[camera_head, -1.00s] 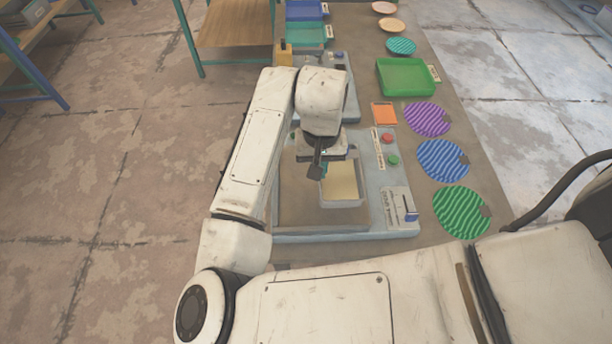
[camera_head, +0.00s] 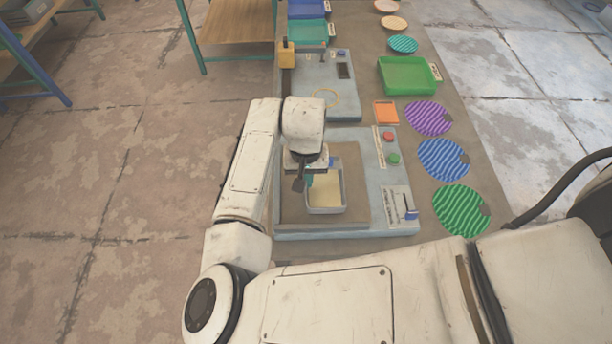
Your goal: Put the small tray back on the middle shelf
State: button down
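The small tray (camera_head: 326,207) is a pale grey rectangular box with a yellowish inside. It is over the brown bed of the grey-blue press station (camera_head: 345,234). My gripper (camera_head: 304,184) points down at the tray's left wall and appears shut on it, beside a small teal part; the fingers are partly hidden by the wrist. I cannot tell whether the tray touches the bed or is slightly raised. A wooden shelf unit with green legs (camera_head: 236,25) stands at the top, left of the bench; which board is the middle shelf is not clear.
On the bench's right are purple (camera_head: 428,118), blue (camera_head: 442,160) and green (camera_head: 458,208) striped plates. A green tray (camera_head: 406,75) and an orange square (camera_head: 386,112) are behind. A second station (camera_head: 330,95) stands beyond the press. Floor to the left is clear.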

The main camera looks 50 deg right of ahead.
jog(key=c, duration=1.3)
grip_release()
jog(key=shift+f, duration=0.1)
jog(key=shift+c, duration=0.2)
